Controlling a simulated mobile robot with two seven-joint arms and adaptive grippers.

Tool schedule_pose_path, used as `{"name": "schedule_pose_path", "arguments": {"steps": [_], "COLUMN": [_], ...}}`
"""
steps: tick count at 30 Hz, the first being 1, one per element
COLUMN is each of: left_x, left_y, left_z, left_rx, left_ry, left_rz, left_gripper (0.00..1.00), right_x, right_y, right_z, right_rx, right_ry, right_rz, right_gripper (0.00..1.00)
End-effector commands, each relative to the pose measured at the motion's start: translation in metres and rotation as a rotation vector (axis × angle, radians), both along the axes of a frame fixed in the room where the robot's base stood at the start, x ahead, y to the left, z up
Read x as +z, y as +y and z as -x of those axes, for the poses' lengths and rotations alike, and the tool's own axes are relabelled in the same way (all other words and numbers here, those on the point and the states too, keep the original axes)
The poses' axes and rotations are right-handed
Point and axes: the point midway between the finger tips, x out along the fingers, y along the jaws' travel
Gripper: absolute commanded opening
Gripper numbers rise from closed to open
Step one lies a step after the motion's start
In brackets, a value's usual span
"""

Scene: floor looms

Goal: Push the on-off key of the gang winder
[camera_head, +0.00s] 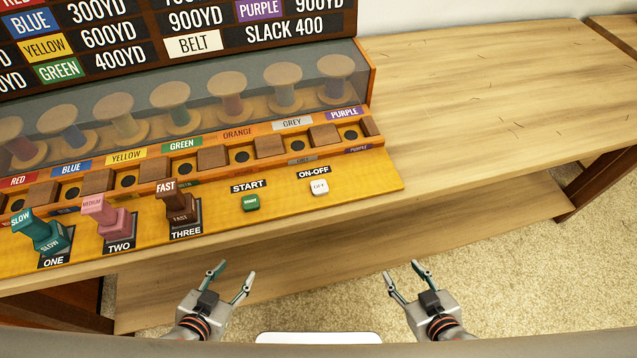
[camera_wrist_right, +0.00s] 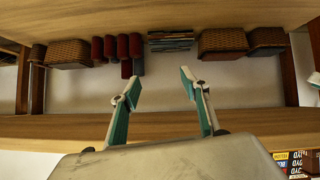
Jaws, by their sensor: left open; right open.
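The gang winder is a yellow wooden console with a row of spools behind a clear cover, and its front panel (camera_head: 280,207) faces me in the head view. The white on-off key (camera_head: 319,187) sits at the panel's right end under an ON-OFF label. The green start key (camera_head: 250,202) is to its left. My left gripper (camera_head: 231,275) is open and empty, in front of and below the panel. My right gripper (camera_head: 403,272) is open and empty, below and right of the on-off key, apart from it. In the right wrist view the right gripper's fingers (camera_wrist_right: 157,85) are spread with nothing between them.
Three levers, a green one (camera_head: 40,232), a pink one (camera_head: 107,215) and a brown one (camera_head: 178,207), stand left of the keys. The wooden table (camera_head: 480,110) is bare to the right. Baskets (camera_wrist_right: 222,42) and red rolls show in the right wrist view.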

Motion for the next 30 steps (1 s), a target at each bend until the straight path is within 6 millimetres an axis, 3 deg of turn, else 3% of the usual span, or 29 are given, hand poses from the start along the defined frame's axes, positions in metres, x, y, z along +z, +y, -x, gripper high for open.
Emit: {"name": "schedule_pose_path", "arguments": {"steps": [4, 9, 30], "left_x": [-0.0001, -0.0001, -0.0003], "left_y": [0.0000, 0.0001, 0.0000], "left_z": [0.0001, 0.0000, 0.0003], "left_rx": [0.000, 0.000, 0.000], "left_ry": [0.000, 0.000, 0.001], "left_rz": [0.000, 0.000, 0.000], "left_gripper": [0.46, 0.46, 0.46], "right_x": [0.0013, 0.0014, -0.0030], "right_y": [-0.0002, -0.0003, 0.0000], "right_z": [-0.0024, -0.0027, 0.0058], "right_rx": [0.000, 0.000, 0.000], "right_ry": [-0.004, -0.005, 0.011], "right_rz": [0.000, 0.001, 0.000], "right_gripper": [0.43, 0.00, 0.00]}}
